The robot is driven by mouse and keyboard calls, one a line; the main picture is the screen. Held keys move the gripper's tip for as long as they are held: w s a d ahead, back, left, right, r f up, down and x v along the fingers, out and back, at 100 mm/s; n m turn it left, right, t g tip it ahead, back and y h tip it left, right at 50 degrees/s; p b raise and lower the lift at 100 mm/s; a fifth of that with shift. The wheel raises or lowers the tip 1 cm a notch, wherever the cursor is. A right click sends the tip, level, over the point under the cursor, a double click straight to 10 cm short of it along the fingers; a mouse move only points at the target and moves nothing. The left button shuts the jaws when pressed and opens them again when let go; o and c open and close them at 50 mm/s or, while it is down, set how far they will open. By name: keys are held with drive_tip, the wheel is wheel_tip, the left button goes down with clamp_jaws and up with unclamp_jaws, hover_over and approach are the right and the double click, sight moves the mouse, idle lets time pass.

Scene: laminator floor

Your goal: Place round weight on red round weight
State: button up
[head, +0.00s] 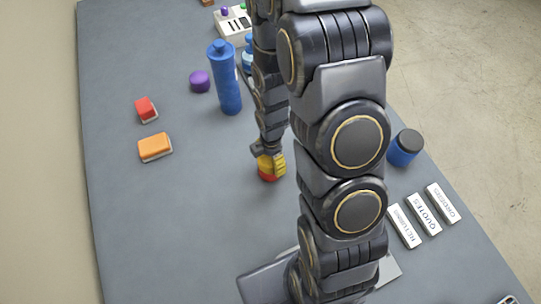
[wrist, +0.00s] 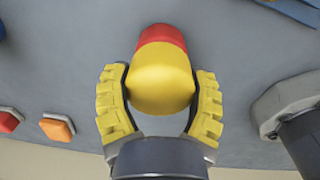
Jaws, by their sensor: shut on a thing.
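A yellow round weight (wrist: 160,78) is between the two yellow fingers of my gripper (wrist: 160,72) in the wrist view, and the fingers are shut on it. The red round weight (wrist: 162,36) shows just beyond the yellow one. In the head view, my gripper (head: 270,161) points down at mid-table, and the red round weight (head: 267,178) shows directly below its fingers. The yellow weight looks to be over the red one, but I cannot tell whether they touch. My arm and fingers hide part of both weights in the head view.
A tall blue bottle (head: 226,80) and a purple round piece (head: 199,81) stand behind-left. Red (head: 145,107) and orange (head: 154,146) blocks lie left. A blue jar with a dark lid (head: 404,149) and labelled white blocks (head: 423,214) are right. The front-left table is clear.

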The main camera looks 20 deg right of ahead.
drive_tip(key=o, duration=1.1)
drive_tip(key=shift+f, duration=0.1)
drive_tip(key=shift+o, duration=0.2)
wheel_tip(320, 180, up, 12)
drive_tip(key=shift+f, duration=0.25)
drive_tip(key=s+a+r+m+g, duration=0.2)
drive_tip(key=s+a+r+m, duration=0.2)
drive_tip(key=s+r+m, duration=0.9)
drive_tip(key=s+m, duration=0.3)
drive_tip(key=m, duration=0.3)
drive_tip(key=shift+s+r+m, duration=0.25)
drive_tip(key=shift+r+m, duration=0.15)
